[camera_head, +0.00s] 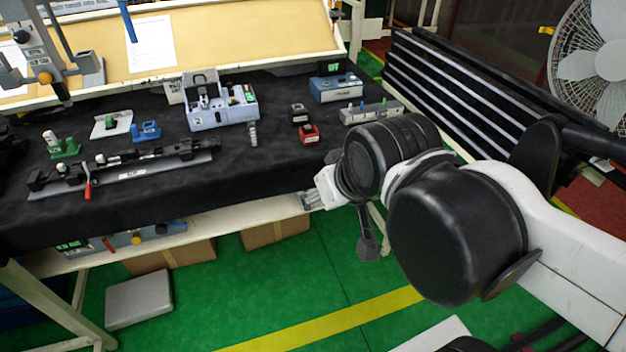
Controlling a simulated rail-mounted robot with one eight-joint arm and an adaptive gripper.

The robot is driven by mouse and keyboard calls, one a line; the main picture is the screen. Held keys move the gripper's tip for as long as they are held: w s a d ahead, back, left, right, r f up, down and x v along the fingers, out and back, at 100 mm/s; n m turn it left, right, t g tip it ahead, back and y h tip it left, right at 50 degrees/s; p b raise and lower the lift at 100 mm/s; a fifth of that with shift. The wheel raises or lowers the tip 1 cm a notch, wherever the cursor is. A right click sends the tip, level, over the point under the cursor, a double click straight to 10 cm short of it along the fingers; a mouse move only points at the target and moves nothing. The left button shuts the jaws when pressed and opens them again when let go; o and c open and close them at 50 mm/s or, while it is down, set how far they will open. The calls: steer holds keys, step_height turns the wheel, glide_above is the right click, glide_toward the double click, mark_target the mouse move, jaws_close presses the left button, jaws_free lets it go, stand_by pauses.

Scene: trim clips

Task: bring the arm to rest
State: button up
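My arm (455,235) reaches in from the right, with white links and black joint covers. Its wrist is in front of the table's front edge, at the right. My gripper (308,201) is at the far end of the wrist, close to the table's front edge in the picture. It is small and partly hidden by the wrist, so I cannot tell if its fingers are open or shut. I see nothing clearly held in it.
The black-covered table (250,185) carries a blue-grey bin (222,118), a long clamp fixture (125,172), a red block (308,133), a blue box (336,88) and a grey rack (371,112). A fan (600,60) stands at the right.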

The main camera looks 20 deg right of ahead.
steer(key=shift+f, duration=0.1)
step_height(320, 180, down, 5)
steer(key=b, duration=0.5)
steer(key=shift+f, duration=0.15)
